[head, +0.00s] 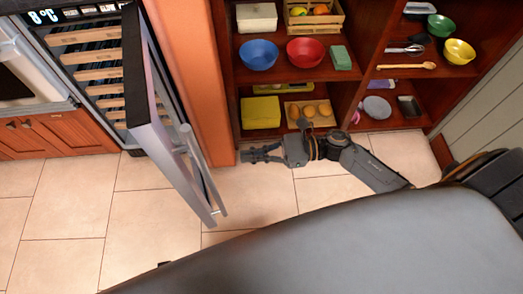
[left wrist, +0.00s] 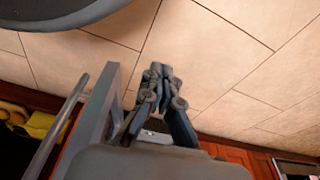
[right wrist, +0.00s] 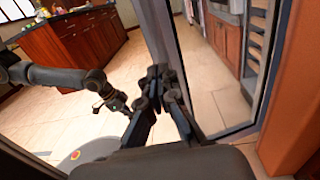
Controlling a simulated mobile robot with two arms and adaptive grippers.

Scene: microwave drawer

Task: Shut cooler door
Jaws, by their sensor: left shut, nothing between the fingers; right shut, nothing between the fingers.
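The cooler (head: 90,60) stands at the upper left in the head view, with wooden racks inside and a lit display. Its door (head: 160,120) stands wide open, swung out over the floor, with a bar handle (head: 200,165) on its outer face. My right gripper (head: 262,153) is shut and empty, on the handle side of the door, apart from it. The door's glass (right wrist: 205,50) shows beyond it in the right wrist view. My left gripper (left wrist: 160,75) is shut and empty; the door (left wrist: 97,115) and handle (left wrist: 60,125) appear left of it. Whether it touches the door is unclear.
An open shelf unit (head: 357,90) with bowls, boxes and utensils stands behind my right gripper. An orange-brown panel (head: 185,70) separates it from the cooler. Wooden cabinets (head: 60,135) stand left of the cooler. The tiled floor (head: 60,220) around the door is clear.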

